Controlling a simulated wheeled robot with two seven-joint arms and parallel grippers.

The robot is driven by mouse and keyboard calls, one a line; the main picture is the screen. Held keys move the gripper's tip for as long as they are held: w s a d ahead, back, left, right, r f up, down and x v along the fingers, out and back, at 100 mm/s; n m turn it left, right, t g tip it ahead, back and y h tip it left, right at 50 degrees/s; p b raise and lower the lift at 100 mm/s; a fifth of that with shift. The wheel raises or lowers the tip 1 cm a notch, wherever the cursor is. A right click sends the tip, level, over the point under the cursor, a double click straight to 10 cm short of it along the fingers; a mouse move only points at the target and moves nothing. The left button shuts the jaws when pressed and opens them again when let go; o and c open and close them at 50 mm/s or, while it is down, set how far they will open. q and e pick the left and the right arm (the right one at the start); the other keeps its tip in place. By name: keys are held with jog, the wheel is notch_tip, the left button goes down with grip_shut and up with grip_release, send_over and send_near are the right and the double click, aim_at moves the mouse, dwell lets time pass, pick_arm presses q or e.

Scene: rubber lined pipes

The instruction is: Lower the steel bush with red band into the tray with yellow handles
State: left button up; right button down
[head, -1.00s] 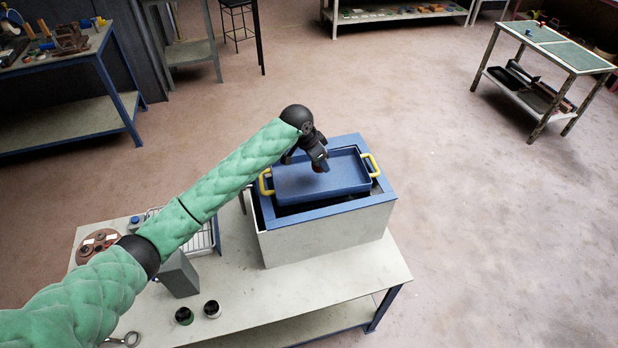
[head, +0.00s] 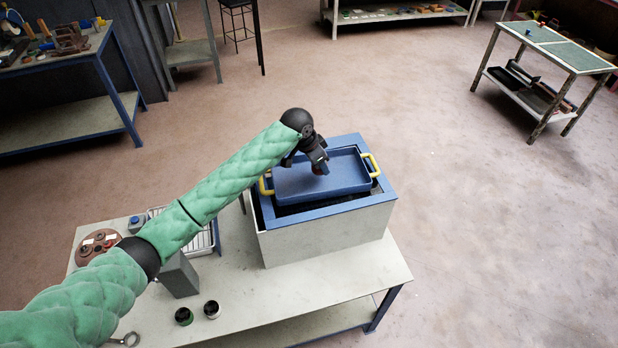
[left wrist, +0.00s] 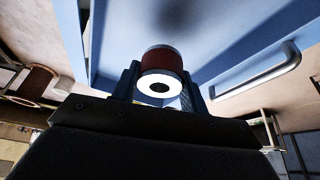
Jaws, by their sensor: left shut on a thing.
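The blue tray with yellow handles (head: 345,182) sits on top of a white and blue box. My left gripper (head: 320,168) is over the tray's left half, pointing down. It is shut on the steel bush with red band (left wrist: 162,68), which shows between the fingers in the left wrist view with its white ring end and dark bore toward the camera. In the head view the bush is mostly hidden by the gripper; a bit of red shows at the fingertips. I cannot tell whether the bush touches the tray floor. My right gripper is not in view.
The white box with a blue rim (head: 330,232) stands on a pale workbench (head: 260,310). Two small dark cups (head: 198,312), a grey block (head: 178,275), a wire rack and a brown disc (head: 98,245) lie to the left. The tray's right part is clear.

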pick_arm(q)
jog(key=shift+f, duration=0.4)
jog(key=shift+f+b, duration=0.3)
jog(key=shift+f, duration=0.4)
dwell(0.7)
jog(key=shift+f, duration=0.35)
jog(key=shift+f, duration=0.4)
dwell(0.5)
jog(key=o, duration=1.3)
jog(key=shift+c, duration=0.2)
jog(key=shift+b, duration=0.35)
